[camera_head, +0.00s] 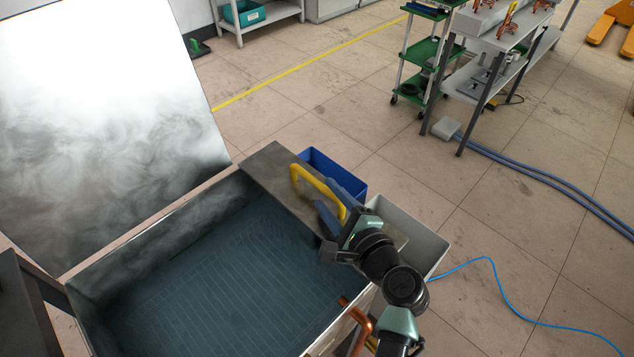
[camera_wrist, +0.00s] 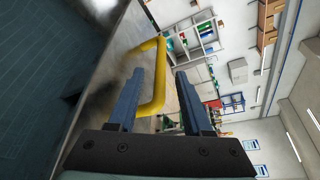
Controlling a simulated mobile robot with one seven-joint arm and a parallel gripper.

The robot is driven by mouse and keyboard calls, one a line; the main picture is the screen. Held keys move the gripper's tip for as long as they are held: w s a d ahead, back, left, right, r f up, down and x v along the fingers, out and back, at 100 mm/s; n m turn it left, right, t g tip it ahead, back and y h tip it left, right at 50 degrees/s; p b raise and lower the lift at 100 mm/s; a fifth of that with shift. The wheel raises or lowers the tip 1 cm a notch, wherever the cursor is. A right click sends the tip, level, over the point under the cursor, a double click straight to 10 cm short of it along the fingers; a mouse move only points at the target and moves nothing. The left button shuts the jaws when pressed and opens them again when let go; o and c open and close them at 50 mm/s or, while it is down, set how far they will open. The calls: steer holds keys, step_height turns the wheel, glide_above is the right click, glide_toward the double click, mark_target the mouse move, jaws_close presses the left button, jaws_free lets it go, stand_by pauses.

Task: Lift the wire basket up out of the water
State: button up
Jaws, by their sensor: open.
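The wire basket (camera_head: 225,275) shows as a pale grid under dark blue water in the metal tank (camera_head: 150,232). A yellow handle (camera_head: 310,178) stands up at the tank's far right end, over a flat grey metal plate (camera_head: 268,170). How it joins the basket is hidden. My gripper (camera_head: 322,192) is at this handle with its blue fingers apart. In the wrist view, the yellow handle's long bar (camera_wrist: 160,78) appears between the two open fingers of my gripper (camera_wrist: 159,73). I cannot tell whether either finger touches it.
A blue bin (camera_head: 335,172) and a pale grey bin (camera_head: 425,235) stand beyond the tank's right end. A copper-coloured pipe (camera_head: 352,322) is near my arm. Steam drifts before a large white panel (camera_head: 100,110) at left. Open floor lies to the right, with a blue cable (camera_head: 505,295).

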mark_target(323, 191)
steer(key=x, duration=0.5)
steer(key=shift+w+a, duration=0.15)
steer(key=shift+w, duration=0.1)
jaws_close()
stand_by(1.2)
